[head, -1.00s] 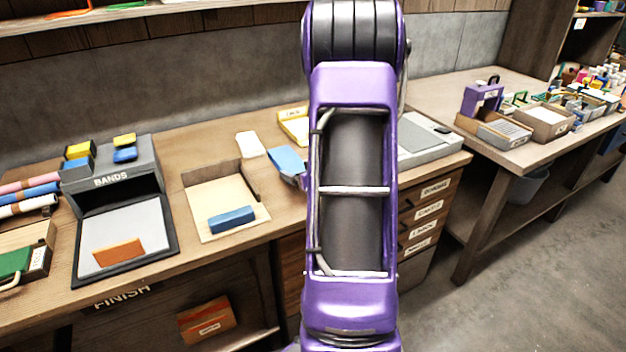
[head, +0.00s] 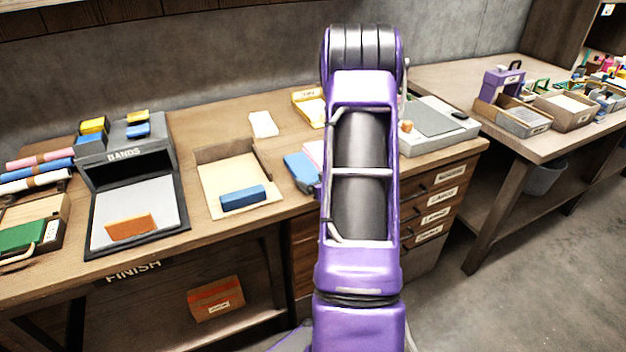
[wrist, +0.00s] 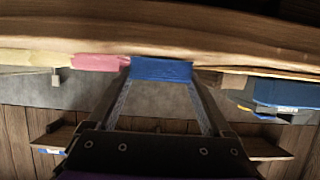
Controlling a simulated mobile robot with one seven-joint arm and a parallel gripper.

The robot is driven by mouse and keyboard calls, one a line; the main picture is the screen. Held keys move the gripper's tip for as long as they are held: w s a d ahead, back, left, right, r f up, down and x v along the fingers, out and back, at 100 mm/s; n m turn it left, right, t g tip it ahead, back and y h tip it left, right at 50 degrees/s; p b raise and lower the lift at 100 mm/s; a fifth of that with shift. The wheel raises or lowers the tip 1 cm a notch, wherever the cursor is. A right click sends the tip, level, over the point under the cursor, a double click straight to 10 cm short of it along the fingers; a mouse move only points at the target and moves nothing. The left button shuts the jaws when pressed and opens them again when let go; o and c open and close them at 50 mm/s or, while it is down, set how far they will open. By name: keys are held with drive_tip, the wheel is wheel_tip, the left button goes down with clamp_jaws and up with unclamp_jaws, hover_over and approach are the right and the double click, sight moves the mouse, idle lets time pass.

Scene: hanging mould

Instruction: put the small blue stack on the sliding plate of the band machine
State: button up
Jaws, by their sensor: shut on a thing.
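The band machine (head: 125,150) is a dark grey box marked BANDS at the left of the bench. Its light grey sliding plate (head: 143,200) lies out in front, with an orange block (head: 131,226) near its front edge. My gripper (wrist: 160,75) is shut on a small blue stack (wrist: 160,69), seen between the fingers in the wrist view. In the head view the blue stack (head: 300,170) shows left of my purple arm, right of the wooden tray and apart from the machine. My arm hides most of the gripper there.
A wooden tray (head: 222,178) holding another blue block (head: 243,197) stands between the machine and my gripper. A white stack (head: 263,124) lies farther back. A green-topped box (head: 25,236) is far left.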

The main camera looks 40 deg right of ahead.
drive_tip(key=shift+f, duration=0.2)
drive_tip(key=o, duration=1.2)
drive_tip(key=shift+c, duration=0.2)
drive_tip(key=shift+r, duration=0.15)
